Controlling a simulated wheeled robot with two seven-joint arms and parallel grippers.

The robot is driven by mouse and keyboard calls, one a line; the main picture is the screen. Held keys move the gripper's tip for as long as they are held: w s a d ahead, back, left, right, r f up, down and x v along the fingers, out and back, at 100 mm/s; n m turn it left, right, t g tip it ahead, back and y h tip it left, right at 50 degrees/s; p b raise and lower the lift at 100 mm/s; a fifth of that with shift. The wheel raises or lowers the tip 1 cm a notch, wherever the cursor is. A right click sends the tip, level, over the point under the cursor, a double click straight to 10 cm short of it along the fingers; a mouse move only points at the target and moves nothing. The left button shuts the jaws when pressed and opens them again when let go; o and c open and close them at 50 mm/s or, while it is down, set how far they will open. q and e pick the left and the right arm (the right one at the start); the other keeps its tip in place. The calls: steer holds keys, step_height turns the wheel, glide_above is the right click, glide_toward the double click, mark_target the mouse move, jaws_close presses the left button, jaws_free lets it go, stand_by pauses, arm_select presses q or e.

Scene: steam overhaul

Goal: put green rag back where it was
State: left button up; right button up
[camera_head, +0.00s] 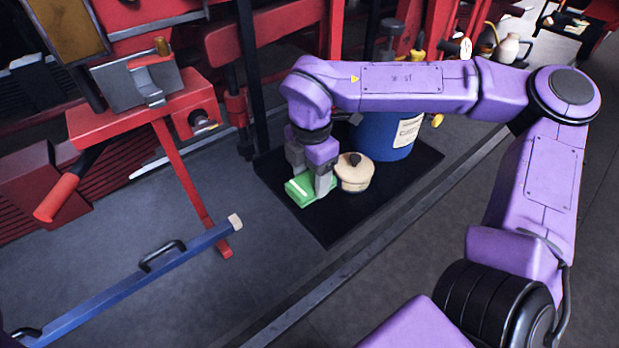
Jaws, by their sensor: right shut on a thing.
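The green rag (299,191) is a small folded green piece with a pale stripe, low over the left part of a black mat or tray (335,222) on the floor. My right gripper (311,182) points down and is shut on the rag. I cannot tell whether the rag touches the black surface. A cream round pot with a dark knob (355,172) stands just right of the gripper, very near it. My left gripper is not in view.
A blue drum (385,135) with a white label stands behind the pot. A red stand (150,100) with a red-handled lever is at the left. A blue bar with black handles (130,280) lies at lower left. Grey floor (270,265) in front is clear.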

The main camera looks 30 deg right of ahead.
mark_target(308, 176)
steer(key=w+f, duration=0.1)
steer(key=w+d+f, duration=0.1)
steer(key=f, duration=0.1)
steer(key=w+d+f+p, duration=0.1)
steer(key=w+f, duration=0.1)
steer(key=shift+w+d+f, duration=0.1)
steer(key=shift+d+f, duration=0.1)
steer(key=shift+f, duration=0.15)
step_height(308, 176, down, 3)
steer(key=shift+r+p, duration=0.1)
steer(key=shift+p, duration=0.2)
steer(key=shift+w+f, duration=0.1)
steer(key=shift+f, duration=0.2)
steer(key=o, duration=0.9)
steer(key=shift+o, duration=0.2)
step_height(308, 176, up, 12)
steer(key=b, duration=0.1)
steer(key=shift+b, duration=0.4)
steer(key=shift+r, duration=0.1)
